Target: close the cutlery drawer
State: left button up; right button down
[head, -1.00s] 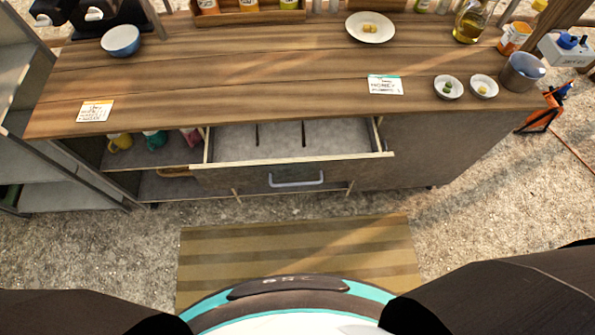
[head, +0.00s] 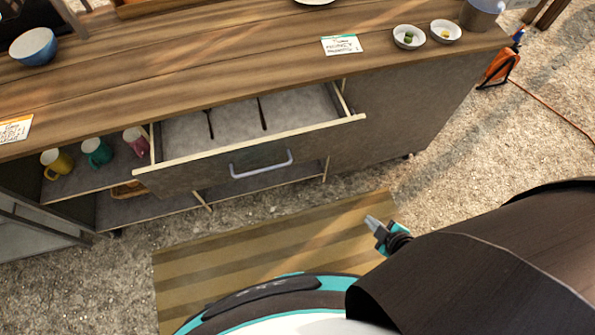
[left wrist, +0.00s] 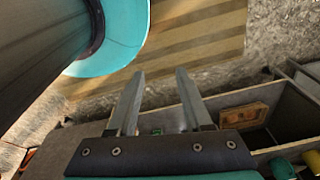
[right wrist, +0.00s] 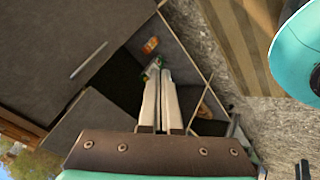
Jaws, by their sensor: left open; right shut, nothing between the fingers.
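The cutlery drawer (head: 300,131) stands pulled out from under the wooden counter, with its grey inside and two dark dividers showing. Its silver bar handle (head: 261,164) is on the front face. My right gripper (head: 371,221) is shut and empty, in front of the counter and to the lower right of the drawer, clear of the handle. Its fingers lie close together in the right wrist view (right wrist: 161,80). My left gripper (left wrist: 158,85) is open with nothing between its fingers in the left wrist view; it does not show in the head view.
The counter top (head: 200,85) carries a blue bowl (head: 33,46), two small white bowls and a card (head: 342,45). Several mugs (head: 97,152) stand on an open shelf left of the drawer. A striped mat (head: 290,235) lies on gravel before the counter.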

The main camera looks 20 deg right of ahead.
aim_at(284, 155)
jog(key=w+a+r+n+t+y+b, duration=0.1)
jog(key=w+r+n+t+y+b, duration=0.25)
jog(key=w+n+b, duration=0.55)
pick_arm(q)
jog(key=w+d+f+b, duration=0.2)
jog(key=w+f+b, duration=0.7)
jog(key=f+b, duration=0.15)
pick_arm(e)
jog(key=s+a+r+n+y, duration=0.1)
jog(key=a+r+n+y, duration=0.4)
jog(key=a+n+y, duration=0.35)
pick_arm(q)
jog(key=w+d+r+t+b, duration=0.1)
jog(key=w+r+t+b, duration=0.1)
jog(key=r, duration=0.5)
jog(key=shift+w+r+b, duration=0.3)
jog(key=shift+w+b, duration=0.45)
jog(key=shift+b, duration=0.15)
pick_arm(e)
jog(key=shift+t, duration=0.45)
jog(key=shift+w+a+r, duration=0.1)
jog(key=shift+w+a, duration=0.9)
jog(key=shift+w, duration=0.8)
jog(key=shift+w+a+r, duration=0.1)
jog(key=shift+w+a, duration=0.95)
jog(key=shift+w, duration=0.7)
jog(key=shift+w+a+r, duration=0.1)
jog(key=shift+w+a, duration=0.9)
jog(key=shift+w, duration=0.8)
jog(key=shift+w, duration=0.1)
